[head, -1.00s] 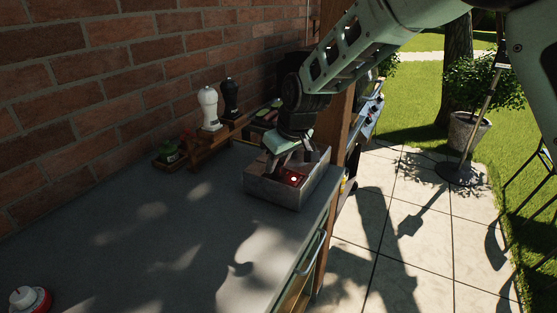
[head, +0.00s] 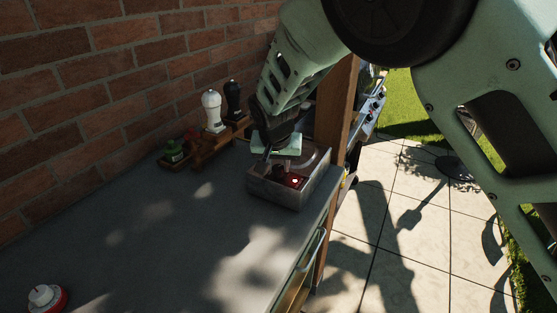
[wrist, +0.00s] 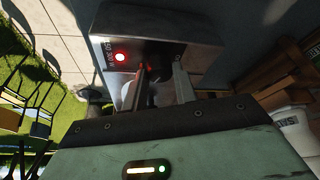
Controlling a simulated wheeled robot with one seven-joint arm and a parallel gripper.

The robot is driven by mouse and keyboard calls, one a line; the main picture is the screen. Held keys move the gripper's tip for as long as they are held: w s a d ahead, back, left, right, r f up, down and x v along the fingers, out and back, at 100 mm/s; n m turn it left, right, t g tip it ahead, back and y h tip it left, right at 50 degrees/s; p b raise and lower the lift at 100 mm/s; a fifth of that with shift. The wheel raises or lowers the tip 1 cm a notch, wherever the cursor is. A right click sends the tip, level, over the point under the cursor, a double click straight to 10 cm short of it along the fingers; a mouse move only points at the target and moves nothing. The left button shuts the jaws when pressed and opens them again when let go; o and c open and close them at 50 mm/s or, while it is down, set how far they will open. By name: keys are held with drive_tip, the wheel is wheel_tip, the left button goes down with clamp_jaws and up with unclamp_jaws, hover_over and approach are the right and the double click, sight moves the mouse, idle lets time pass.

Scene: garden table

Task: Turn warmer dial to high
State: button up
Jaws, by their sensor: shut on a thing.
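The warmer (head: 280,195) is a grey metal box at the far right end of the counter, with a lit red light (head: 295,181) on its control face. The warmer also fills the upper part of the wrist view (wrist: 190,27), where the light glows red (wrist: 120,57) beside some lettering. The dial's pointer and setting cannot be read.
Behind the warmer, a white mill (head: 212,110) and a black mill (head: 233,98) stand on a wooden rack near the brick wall. A red-and-white round object (head: 45,298) sits at the counter's near left. A wooden post (head: 338,105) rises beside the warmer. The middle counter is clear.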

drive_tip(key=shift+m, duration=0.6)
drive_tip(key=o, duration=1)
drive_tip(key=v, duration=0.5)
drive_tip(key=b+v, duration=0.1)
drive_tip(key=v, duration=0.5)
drive_tip(key=b+v, duration=0.1)
drive_tip(key=v, duration=0.5)
drive_tip(key=shift+w+a+r, duration=0.15)
drive_tip(key=shift+a+r, duration=0.1)
drive_tip(key=shift+a, duration=0.15)
drive_tip(key=shift+f, duration=0.1)
